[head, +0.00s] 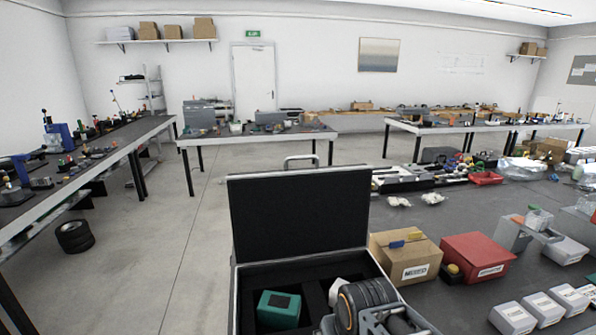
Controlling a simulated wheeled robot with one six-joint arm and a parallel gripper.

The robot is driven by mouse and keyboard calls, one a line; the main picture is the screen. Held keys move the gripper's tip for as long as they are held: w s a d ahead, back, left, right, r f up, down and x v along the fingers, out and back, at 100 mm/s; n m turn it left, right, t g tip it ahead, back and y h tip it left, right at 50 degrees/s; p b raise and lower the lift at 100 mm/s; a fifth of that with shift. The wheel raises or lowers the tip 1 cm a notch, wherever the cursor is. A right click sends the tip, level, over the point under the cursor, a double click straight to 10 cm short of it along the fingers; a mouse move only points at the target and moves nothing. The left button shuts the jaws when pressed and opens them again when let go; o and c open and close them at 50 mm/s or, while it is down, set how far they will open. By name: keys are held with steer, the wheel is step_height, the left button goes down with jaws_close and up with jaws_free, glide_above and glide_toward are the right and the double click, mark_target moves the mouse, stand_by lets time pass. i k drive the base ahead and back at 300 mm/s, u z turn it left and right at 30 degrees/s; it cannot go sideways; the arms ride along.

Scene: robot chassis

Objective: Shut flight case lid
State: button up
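The flight case (236,300) stands open at the bottom centre of the head view, on the near end of the dark bench. Its lid (300,215) stands about upright at the back, with a dark lining, a bright metal edge and a handle on top. A green box (278,309) sits in a dark compartment of the case. A pale piece shows to its right, partly hidden. A dark ribbed, orange-ringed part, which looks like my arm, covers the case's front right. No gripper fingers can be made out.
Right of the case are a cardboard box (405,258), a red box (477,258) and several white boxes (514,318). Two crumpled white pieces lie behind them. Open floor (180,250) is left of the case. A cluttered bench runs along the left wall.

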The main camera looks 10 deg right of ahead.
mark_target(287, 212)
steer(key=u, duration=0.25)
steer(key=k, duration=0.35)
steer(key=u, duration=1)
steer(key=k, duration=0.95)
steer(key=u, duration=0.85)
steer(key=i, duration=3)
steer(key=z, duration=1.3)
steer(key=i, duration=0.85)
steer(key=z, duration=1.65)
steer(key=i, duration=1.7)
steer(key=z, duration=0.35)
